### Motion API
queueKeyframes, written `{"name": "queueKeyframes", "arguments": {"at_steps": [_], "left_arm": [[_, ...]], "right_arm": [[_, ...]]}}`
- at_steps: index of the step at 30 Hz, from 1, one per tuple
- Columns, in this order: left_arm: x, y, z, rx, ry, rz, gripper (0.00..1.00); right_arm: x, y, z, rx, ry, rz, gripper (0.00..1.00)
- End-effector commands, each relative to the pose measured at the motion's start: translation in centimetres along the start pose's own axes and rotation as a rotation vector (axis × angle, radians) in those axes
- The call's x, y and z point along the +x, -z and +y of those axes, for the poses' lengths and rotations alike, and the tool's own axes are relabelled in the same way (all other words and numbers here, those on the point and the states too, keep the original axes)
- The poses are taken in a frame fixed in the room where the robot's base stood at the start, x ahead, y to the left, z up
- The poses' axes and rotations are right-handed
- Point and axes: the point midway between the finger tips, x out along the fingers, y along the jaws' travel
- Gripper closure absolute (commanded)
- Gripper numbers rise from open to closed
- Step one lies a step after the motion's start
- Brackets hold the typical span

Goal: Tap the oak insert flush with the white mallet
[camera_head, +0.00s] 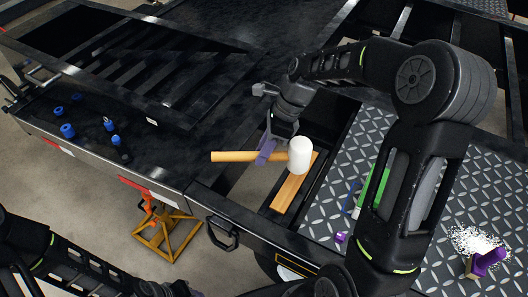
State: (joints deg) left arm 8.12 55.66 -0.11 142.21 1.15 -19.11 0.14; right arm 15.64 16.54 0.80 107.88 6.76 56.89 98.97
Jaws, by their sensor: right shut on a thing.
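The white mallet (300,156) has a pale wooden handle lying nearly level, pointing left. My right gripper (267,151), with purple fingers, is shut on the handle close to the head. The oak insert (291,188) is a light wooden strip in a dark slot of the trailer frame. The mallet head is over its far end; I cannot tell whether they touch or whether the strip is flush. My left gripper (190,291) is only partly visible at the bottom edge, apart from the mallet, and its fingers are unclear.
Several blue pieces (67,131) stand on the black frame (170,95) at left. Tread plate (375,125) lies right of the slot, with a green-and-white item (372,190), a small purple block (341,237), and a purple-handled tool (488,261) by white granules. An orange jack stand (165,230) is on the floor.

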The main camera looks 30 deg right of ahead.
Motion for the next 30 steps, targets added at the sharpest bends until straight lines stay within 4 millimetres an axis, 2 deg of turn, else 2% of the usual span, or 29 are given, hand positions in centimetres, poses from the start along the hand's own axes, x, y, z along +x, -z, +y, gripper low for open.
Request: {"name": "queueKeyframes", "arguments": {"at_steps": [19, 23, 29, 30], "left_arm": [[0.1, 0.0, 0.0, 0.000, 0.000, 0.000, 0.64], [1.1, 0.1, -0.4, 0.000, 0.000, 0.000, 0.64], [3.6, 0.1, -1.2, 0.000, 0.000, 0.000, 0.64], [3.2, 0.1, -1.1, 0.000, 0.000, -0.001, 0.64]], "right_arm": [[-0.5, -0.2, 0.1, 0.000, -0.003, -0.009, 1.00], [1.1, 0.5, -0.2, 0.001, -0.004, -0.009, 1.00], [5.3, 2.3, -1.1, 0.001, -0.005, -0.008, 1.00], [4.9, 2.1, -1.1, 0.000, -0.002, -0.009, 1.00]]}}
